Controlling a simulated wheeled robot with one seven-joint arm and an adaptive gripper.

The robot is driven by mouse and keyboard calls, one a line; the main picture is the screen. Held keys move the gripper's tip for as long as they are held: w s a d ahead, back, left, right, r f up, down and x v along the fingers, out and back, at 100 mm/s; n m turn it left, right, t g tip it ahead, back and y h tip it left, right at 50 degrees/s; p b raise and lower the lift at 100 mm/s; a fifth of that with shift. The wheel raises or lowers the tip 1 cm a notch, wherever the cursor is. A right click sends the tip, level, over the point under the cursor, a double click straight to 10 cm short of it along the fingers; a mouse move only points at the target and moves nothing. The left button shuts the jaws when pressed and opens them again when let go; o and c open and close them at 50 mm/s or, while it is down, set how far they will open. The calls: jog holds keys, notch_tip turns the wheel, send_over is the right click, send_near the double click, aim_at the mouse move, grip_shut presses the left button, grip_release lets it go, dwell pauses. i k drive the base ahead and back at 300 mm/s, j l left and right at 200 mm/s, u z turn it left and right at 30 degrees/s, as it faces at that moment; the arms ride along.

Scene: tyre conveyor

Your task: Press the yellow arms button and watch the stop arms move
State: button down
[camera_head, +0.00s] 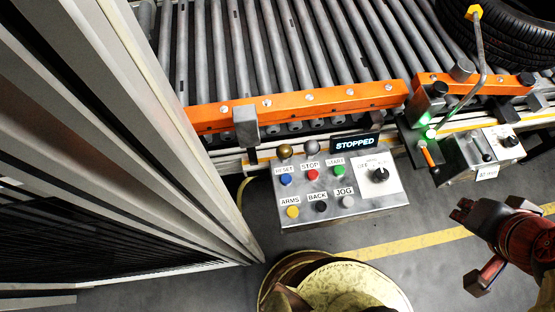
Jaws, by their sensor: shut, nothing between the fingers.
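The yellow arms button (292,211) sits at the lower left of the grey control panel (310,222), under the label ARMS. A small display (355,143) on the panel's top edge reads STOPPED. My gripper (462,211) is at the right, shut and empty, apart from the panel and well to the right of the yellow button. A bent metal rod with a yellow tip (474,13) stands at the upper right beside a tyre (512,35); I cannot tell whether it is a stop arm.
Blue (286,179), red (312,174), green (338,171), black (320,206) and white (347,201) buttons and a black knob (379,175) share the panel. Behind it runs a roller conveyor (290,50) with an orange rail (300,104). Grey profiles (150,110) stand close at the left.

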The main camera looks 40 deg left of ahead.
aim_at(293, 212)
jog(key=k+j+z, duration=0.4)
jog(key=k, duration=0.35)
jog(key=k+z, duration=0.35)
jog(key=k, duration=0.4)
